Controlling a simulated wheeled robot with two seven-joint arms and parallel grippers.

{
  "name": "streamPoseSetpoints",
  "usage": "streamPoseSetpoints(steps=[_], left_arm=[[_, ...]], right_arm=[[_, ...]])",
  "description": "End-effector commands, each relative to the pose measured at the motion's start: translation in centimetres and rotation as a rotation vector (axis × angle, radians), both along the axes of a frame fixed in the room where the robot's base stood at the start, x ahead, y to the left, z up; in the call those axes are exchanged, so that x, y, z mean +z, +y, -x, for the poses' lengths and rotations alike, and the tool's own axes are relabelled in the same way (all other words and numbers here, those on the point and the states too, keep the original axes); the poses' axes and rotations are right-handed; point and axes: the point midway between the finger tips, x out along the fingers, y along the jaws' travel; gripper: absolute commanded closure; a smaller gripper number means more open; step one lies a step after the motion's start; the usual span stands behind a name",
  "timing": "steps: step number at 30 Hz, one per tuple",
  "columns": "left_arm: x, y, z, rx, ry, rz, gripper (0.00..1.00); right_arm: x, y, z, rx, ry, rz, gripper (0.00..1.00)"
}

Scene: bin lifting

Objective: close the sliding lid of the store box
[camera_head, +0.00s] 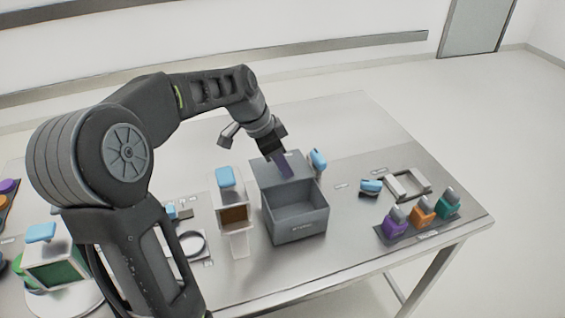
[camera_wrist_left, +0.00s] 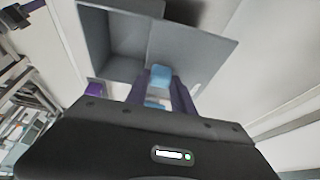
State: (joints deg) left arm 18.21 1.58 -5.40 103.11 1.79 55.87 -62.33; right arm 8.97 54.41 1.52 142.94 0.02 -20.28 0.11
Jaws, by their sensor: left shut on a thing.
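The grey store box (camera_head: 297,233) stands on the table, its front part open and its empty inside showing. Its grey lid (camera_head: 262,172) is at the back of the box. In the left wrist view the box's open inside (camera_wrist_left: 122,42) shows at top, with the flat grey lid (camera_wrist_left: 212,50) beside it. My left gripper (camera_head: 283,164) reaches down over the lid. In the left wrist view its fingers (camera_wrist_left: 164,88) are shut on a light blue handle (camera_wrist_left: 160,74) at the lid. The fingers hide this handle in the head view. My right gripper is not in view.
A blue-topped container (camera_head: 233,213) stands close left of the box. A blue-topped item (camera_head: 318,160) is at its back right. Purple, orange and teal blocks (camera_head: 422,214) sit in a tray at right, near a grey frame (camera_head: 408,184). The table behind the box is bare.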

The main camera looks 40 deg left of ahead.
Motion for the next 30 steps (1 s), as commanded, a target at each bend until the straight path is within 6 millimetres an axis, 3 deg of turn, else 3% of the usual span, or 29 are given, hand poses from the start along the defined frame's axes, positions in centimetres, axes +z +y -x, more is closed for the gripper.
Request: streamPoseSetpoints(steps=[3, 30], left_arm=[[0.02, 0.01, -0.01, 0.000, 0.000, 0.000, 1.00], [0.04, 0.01, -0.01, 0.000, -0.001, -0.001, 1.00]], right_arm=[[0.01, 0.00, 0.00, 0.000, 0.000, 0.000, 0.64], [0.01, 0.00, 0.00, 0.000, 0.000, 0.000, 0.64]])
